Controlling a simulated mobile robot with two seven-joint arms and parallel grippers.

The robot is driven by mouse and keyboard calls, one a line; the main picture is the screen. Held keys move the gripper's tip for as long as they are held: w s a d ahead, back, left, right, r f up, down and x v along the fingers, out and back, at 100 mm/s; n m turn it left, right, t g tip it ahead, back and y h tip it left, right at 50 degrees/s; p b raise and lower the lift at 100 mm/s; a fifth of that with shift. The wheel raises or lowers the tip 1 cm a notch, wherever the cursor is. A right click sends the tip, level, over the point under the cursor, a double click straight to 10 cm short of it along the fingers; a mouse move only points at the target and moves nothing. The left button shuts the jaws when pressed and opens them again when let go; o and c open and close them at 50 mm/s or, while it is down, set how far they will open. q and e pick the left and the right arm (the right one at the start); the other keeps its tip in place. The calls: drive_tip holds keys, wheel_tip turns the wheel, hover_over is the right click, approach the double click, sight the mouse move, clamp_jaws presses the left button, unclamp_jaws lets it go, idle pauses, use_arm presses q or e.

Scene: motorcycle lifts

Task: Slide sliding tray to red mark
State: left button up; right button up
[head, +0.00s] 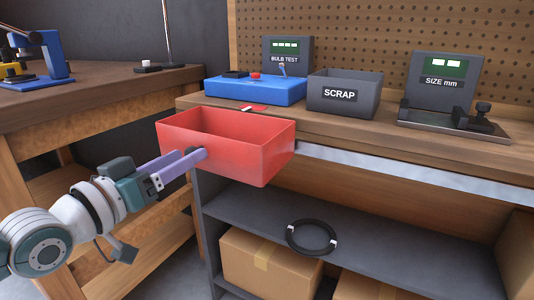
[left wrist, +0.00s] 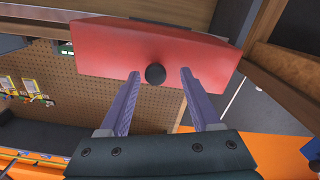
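The sliding tray (head: 240,158) is a red open box at the front left of the workbench, sticking out past its front edge. A round dark knob (left wrist: 155,74) is on its front face. A small red mark (head: 253,107) with some white lies on the bench top just behind the tray. My left gripper (head: 192,158) is at the tray's front face. In the left wrist view its two fingers (left wrist: 159,76) are apart, one on each side of the knob, with gaps showing. My right gripper is in neither view.
Behind the tray stand a blue box (head: 255,90), a grey SCRAP bin (head: 345,105) and a SIZE gauge (head: 445,85). Below, a grey shelf (head: 400,235) holds a black ring (head: 311,238). A wooden table (head: 95,95) stands at left.

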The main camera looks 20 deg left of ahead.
use_arm(q)
drive_tip(key=s+p, duration=0.2)
drive_tip(key=s, duration=0.8)
drive_tip(key=shift+a+p, duration=0.3)
drive_tip(key=shift+a, duration=0.05)
drive_tip(key=shift+w, duration=0.1)
